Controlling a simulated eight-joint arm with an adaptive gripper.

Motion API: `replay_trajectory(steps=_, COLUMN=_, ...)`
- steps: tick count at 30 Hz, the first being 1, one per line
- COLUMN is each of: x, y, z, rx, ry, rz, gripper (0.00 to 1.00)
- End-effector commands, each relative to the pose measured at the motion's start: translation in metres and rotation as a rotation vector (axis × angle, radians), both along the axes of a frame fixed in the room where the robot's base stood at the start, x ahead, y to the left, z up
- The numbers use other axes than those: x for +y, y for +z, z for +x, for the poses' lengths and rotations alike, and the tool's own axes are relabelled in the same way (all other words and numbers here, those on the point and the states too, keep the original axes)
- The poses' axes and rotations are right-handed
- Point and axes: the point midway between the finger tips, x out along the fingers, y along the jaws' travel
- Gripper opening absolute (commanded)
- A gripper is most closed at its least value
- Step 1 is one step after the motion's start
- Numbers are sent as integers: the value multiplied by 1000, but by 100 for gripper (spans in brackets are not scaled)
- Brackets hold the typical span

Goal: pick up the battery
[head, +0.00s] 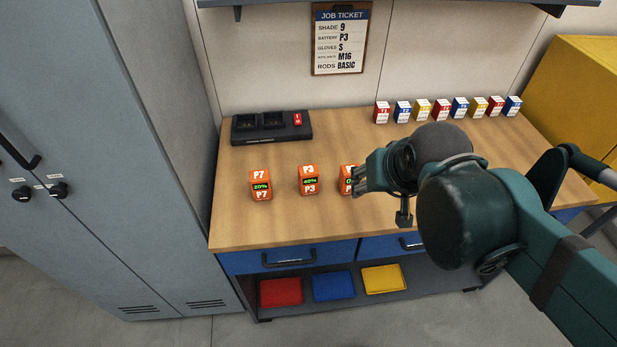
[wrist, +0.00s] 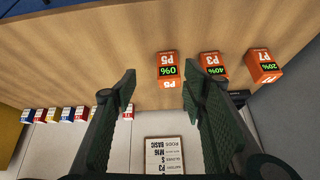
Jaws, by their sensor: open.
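Three orange batteries stand apart in a row on the workbench. The P7 battery reading 20% (head: 261,186) is at the left. The P3 battery reading 40% (head: 309,180) is in the middle; its lower part is partly hidden by a finger in the wrist view (wrist: 212,62). My gripper (head: 361,181) is open and empty. In the wrist view its fingers (wrist: 160,86) spread below the P5 battery. The job ticket (head: 340,40) lists battery P3.
A black charger (head: 262,135) with a red label stands at the back left of the wooden bench top (head: 235,225). Several small red, blue and yellow boxes (head: 442,110) line the back right. A grey cabinet (head: 120,150) borders the left. The bench front left is clear.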

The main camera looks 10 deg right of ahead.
Motion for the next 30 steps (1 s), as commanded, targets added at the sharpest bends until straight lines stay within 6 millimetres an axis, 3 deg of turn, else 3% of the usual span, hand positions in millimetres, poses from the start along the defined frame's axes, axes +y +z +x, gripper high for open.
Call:
replay_trajectory(steps=10, x=17, y=16, z=27, rx=94, ry=-159, rz=69, gripper=43)
replay_trajectory(steps=30, x=55, y=24, z=74, rx=231, ry=-519, rz=136, gripper=43)
